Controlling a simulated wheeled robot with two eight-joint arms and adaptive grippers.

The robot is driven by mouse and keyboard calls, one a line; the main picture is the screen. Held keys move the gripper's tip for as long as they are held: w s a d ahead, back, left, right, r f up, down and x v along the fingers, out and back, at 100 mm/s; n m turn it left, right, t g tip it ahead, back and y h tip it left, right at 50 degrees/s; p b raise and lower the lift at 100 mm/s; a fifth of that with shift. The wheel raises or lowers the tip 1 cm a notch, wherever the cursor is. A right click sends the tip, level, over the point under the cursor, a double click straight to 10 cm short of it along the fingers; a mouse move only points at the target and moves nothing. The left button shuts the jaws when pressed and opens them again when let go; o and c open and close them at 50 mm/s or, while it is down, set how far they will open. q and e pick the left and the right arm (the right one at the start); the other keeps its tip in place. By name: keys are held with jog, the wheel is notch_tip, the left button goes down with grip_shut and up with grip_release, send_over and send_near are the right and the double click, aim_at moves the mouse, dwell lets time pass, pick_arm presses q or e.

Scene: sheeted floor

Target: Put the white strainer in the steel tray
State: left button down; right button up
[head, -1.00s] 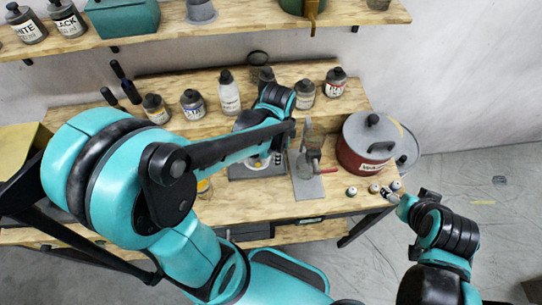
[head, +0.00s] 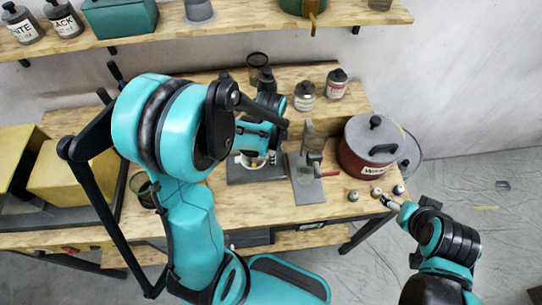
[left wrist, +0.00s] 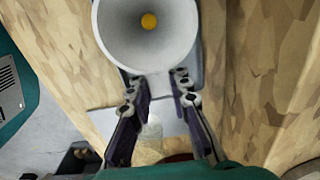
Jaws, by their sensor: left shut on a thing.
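The white strainer (left wrist: 150,30) is a white bowl with a yellow spot at its centre, at the top of the left wrist view. My left gripper (left wrist: 160,82) is shut on its near rim. In the head view the strainer (head: 249,162) shows as a small white patch under my left gripper (head: 262,150), mostly hidden by the arm. The steel tray (head: 262,178) is a flat grey tray on the bench, directly below. I cannot tell whether the strainer touches it. My right gripper (head: 390,203) hangs off the bench's right front; its finger state is unclear.
A grey stand (head: 306,188) with a red handle is right of the tray. A red pot (head: 362,160) with a grey lid and several small jars (head: 376,193) are further right. Bottles (head: 305,97) line the back. Yellow boxes (head: 75,175) stand left.

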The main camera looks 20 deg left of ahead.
pick_arm(q)
jog(key=shift+f, duration=0.25)
jog(key=c, duration=1.4)
grip_release()
jog(key=shift+r, duration=0.1)
jog(key=shift+r, duration=0.1)
jog(key=shift+r, duration=0.3)
notch_tip(320, 180, up, 12)
jog(key=f+p, duration=0.1)
jog(key=p, duration=0.3)
jog(key=s+d+r+n+t, duration=0.1)
jog(key=s+r+n+t, duration=0.1)
jog(key=n, duration=0.2)
jog(key=s+d+r+n+t, duration=0.1)
jog(key=s+r+n+t, duration=0.1)
jog(key=s+n, duration=0.1)
jog(key=s+d+r+n+t, duration=0.1)
jog(key=s+r+n+t, duration=0.1)
jog(key=r+n+t, duration=0.1)
jog(key=shift+s+d+n, duration=0.15)
jog(key=shift+s+n, duration=0.25)
jog(key=shift+n, duration=0.4)
